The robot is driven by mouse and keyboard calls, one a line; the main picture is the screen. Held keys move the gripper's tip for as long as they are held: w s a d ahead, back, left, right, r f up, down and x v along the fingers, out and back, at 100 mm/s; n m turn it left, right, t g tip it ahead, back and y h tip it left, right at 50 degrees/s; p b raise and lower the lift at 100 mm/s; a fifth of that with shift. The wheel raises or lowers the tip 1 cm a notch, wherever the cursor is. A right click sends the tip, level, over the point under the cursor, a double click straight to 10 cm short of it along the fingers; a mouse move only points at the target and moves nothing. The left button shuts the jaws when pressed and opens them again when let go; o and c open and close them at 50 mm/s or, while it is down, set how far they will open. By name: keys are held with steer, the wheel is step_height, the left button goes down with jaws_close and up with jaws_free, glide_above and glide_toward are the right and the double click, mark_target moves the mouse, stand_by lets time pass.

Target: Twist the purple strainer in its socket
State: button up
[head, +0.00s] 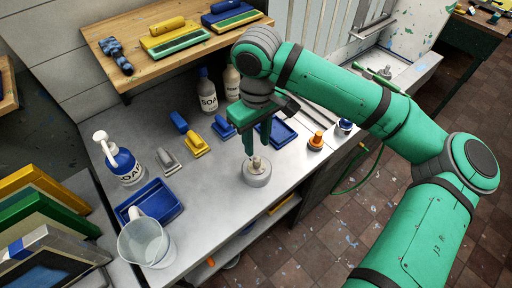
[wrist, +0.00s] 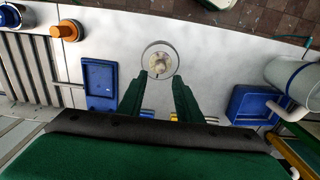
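A round grey-white socket (head: 257,179) stands near the front edge of the metal counter. A small pale beige fitting (head: 257,163) stands up in its middle. No purple strainer can be made out in either view; the fitting in the socket looks beige, not purple. The wrist view shows the socket (wrist: 148,70) and the fitting (wrist: 160,64) just beyond my fingertips. My gripper (head: 257,148) points down above the socket. In the wrist view my gripper (wrist: 157,90) has its two green fingers apart with nothing held between them.
An orange knob-like piece (head: 316,141) and a blue-and-white piece (head: 343,127) stand to the right. A blue tray (head: 283,134) lies behind the gripper.

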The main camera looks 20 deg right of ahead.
mark_target(257, 159)
step_height(257, 159, down, 7)
steer(key=shift+s+r, duration=0.1)
steer(key=shift+r, duration=0.05)
steer(key=shift+f, duration=0.25)
steer(key=shift+c, duration=0.9)
steer(key=c, duration=0.5)
steer(key=shift+o, duration=0.2)
steer(key=n, duration=0.3)
steer(key=shift+n, duration=0.4)
steer(key=n, duration=0.4)
steer(key=shift+n, duration=0.3)
steer(key=o, duration=0.9)
steer(key=shift+c, duration=0.2)
steer(key=shift+r, duration=0.1)
step_height(257, 159, up, 11)
